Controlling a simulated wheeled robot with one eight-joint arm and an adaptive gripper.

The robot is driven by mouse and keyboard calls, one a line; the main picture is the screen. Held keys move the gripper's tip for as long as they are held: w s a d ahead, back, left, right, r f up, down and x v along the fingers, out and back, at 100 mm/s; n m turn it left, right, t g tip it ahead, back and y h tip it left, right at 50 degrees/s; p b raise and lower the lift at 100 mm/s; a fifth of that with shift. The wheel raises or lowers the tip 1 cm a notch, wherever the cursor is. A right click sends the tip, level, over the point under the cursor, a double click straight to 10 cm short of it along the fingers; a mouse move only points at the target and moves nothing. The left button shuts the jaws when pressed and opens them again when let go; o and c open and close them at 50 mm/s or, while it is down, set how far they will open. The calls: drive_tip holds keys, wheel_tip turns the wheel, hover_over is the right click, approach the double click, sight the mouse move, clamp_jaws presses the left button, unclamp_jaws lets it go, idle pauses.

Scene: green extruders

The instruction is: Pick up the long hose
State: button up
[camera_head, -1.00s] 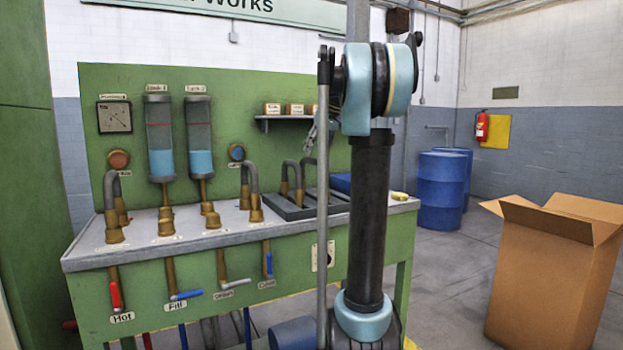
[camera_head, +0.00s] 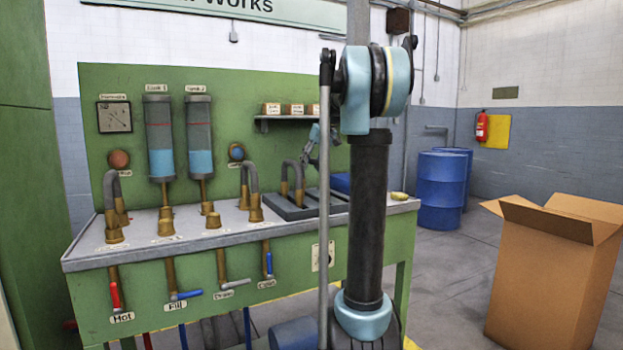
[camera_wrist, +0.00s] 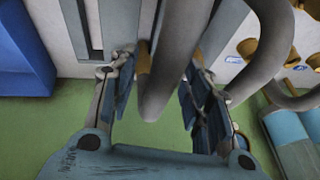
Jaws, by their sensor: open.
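Arched grey hoses with brass ends stand on the bench. One hose (camera_head: 291,168) rises at the grey slotted tray (camera_head: 291,212). My gripper (camera_head: 318,155) is beside it, above the tray, partly hidden behind my arm. In the wrist view my gripper (camera_wrist: 160,75) is open, with a grey hose (camera_wrist: 178,60) passing between its fingers. I cannot tell whether the fingers touch it. A brass end shows beside that hose. Another arched hose (camera_wrist: 264,50) is just right of the fingers. I cannot tell for sure which hose is the long one.
More hoses stand at the left (camera_head: 110,190) and middle (camera_head: 249,185) of the bench (camera_head: 230,232). A shelf with small boxes (camera_head: 294,109) is on the green panel above the tray. A blue bin (camera_head: 340,183) is behind my arm. An open cardboard box (camera_head: 550,265) stands at right.

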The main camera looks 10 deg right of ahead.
drive_tip(key=shift+f, duration=0.25)
idle(0.5)
clamp_jaws()
